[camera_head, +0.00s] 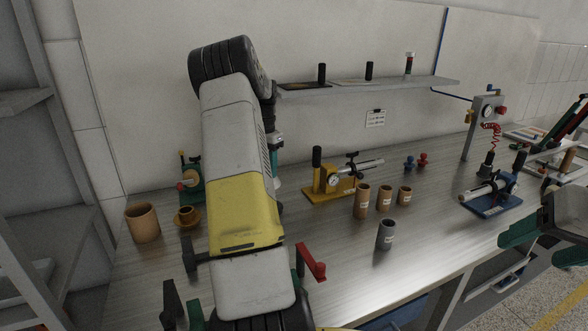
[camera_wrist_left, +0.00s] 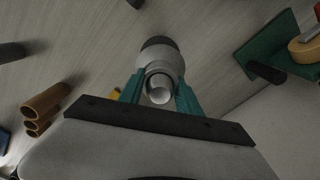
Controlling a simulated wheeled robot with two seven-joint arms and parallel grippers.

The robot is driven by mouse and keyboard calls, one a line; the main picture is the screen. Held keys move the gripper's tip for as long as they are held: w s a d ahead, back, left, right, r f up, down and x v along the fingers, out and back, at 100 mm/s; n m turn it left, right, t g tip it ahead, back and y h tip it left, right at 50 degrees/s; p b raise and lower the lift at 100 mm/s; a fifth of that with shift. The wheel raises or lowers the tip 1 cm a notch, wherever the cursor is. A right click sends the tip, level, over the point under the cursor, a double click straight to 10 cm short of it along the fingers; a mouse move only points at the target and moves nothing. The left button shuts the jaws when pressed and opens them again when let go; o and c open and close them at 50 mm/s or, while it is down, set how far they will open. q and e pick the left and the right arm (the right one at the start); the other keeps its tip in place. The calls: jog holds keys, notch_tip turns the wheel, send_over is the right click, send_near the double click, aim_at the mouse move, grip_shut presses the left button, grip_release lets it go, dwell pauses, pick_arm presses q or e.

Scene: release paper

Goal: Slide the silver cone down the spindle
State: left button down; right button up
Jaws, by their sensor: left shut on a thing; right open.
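The silver cone (camera_wrist_left: 163,60) shows in the left wrist view, a grey rounded piece with a dark band at its far end and a pale round end facing the camera. My left gripper (camera_wrist_left: 160,90) is shut on it, with one teal finger on each side. In the head view my own left arm hides the cone and most of this gripper; a bit of teal (camera_head: 277,168) shows beside the arm. I cannot make out the spindle. My right gripper (camera_head: 541,238) is open and empty, at the right edge of the head view by the table's front edge.
Several cups, brown (camera_head: 384,198) and grey (camera_head: 386,235), stand right of my left arm. A yellow-based device (camera_head: 328,187) is behind them, a blue-based one (camera_head: 492,200) further right. A green device (camera_head: 190,180) and brown pot (camera_head: 142,223) stand left. The front centre-right tabletop is clear.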

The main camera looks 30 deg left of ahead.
pick_arm(q)
jog(key=shift+r, duration=4.95)
notch_tip(320, 180, down, 10)
dwell(2.6)
